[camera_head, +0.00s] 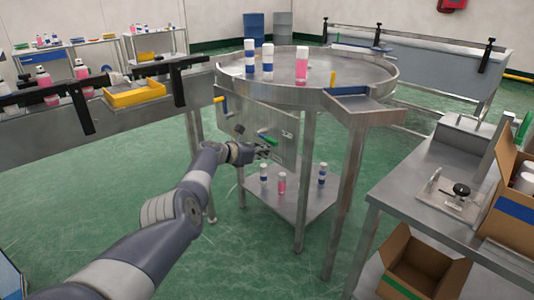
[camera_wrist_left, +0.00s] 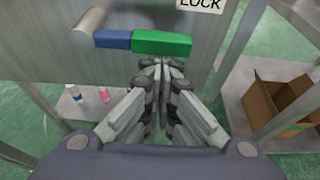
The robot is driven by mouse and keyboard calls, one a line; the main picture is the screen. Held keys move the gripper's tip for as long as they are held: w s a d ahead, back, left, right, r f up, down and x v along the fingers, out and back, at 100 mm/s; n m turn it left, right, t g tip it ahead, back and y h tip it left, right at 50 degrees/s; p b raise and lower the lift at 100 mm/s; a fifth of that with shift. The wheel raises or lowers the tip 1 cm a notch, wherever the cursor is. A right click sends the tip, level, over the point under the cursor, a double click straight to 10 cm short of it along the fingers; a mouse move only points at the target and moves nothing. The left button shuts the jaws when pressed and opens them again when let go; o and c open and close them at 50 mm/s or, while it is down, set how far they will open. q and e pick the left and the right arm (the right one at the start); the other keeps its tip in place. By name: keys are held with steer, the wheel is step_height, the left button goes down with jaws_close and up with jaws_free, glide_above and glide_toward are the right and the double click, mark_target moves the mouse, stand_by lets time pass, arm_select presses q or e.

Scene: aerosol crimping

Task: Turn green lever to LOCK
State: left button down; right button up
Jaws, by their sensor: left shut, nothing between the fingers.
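The green lever (camera_wrist_left: 163,43) lies roughly level across the grey panel (camera_wrist_left: 60,45) in the left wrist view. It joins a blue section (camera_wrist_left: 112,39) on its left, beside a round metal knob (camera_wrist_left: 90,20). A white LOCK label (camera_wrist_left: 200,4) sits above its right end, cut by the frame edge. My left gripper (camera_wrist_left: 161,62) is shut and empty, its fingertips just below the green lever; I cannot tell whether they touch. In the head view the green lever (camera_head: 267,138) shows on the panel under the round table, just above my left gripper (camera_head: 270,152). My right gripper is out of view.
The round metal table (camera_head: 350,98) with several bottles overhangs the panel. Its legs stand close by, and a lower shelf (camera_head: 290,200) holds bottles. An open cardboard box (camera_head: 420,265) is at the lower right. A conveyor with a yellow tray (camera_head: 134,97) is left.

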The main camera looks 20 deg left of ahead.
arm_select(q)
steer(key=shift+r, duration=0.15)
stand_by(0.5)
steer(key=v, duration=1.2)
stand_by(0.6)
stand_by(0.7)
